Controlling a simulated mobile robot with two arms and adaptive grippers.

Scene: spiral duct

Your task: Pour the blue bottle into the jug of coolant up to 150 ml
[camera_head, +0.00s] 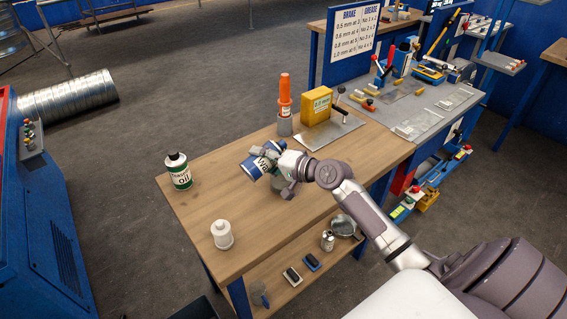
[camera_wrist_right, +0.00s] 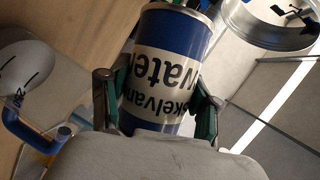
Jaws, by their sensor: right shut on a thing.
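My right gripper (camera_head: 276,170) is shut on the blue bottle (camera_head: 256,163), a blue can-like container with a white label. It is held tilted above the wooden table, its far end toward the left. In the right wrist view the bottle (camera_wrist_right: 168,65) sits between the two fingers, with "water" on its label.
The table (camera_head: 205,197) also carries a green-and-white oil bottle (camera_head: 180,173), a white container (camera_head: 222,236), an orange-topped tube (camera_head: 285,97) and a yellow box (camera_head: 317,107). A cluttered grey workbench (camera_head: 425,110) adjoins at right. The table's left front is mostly clear.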

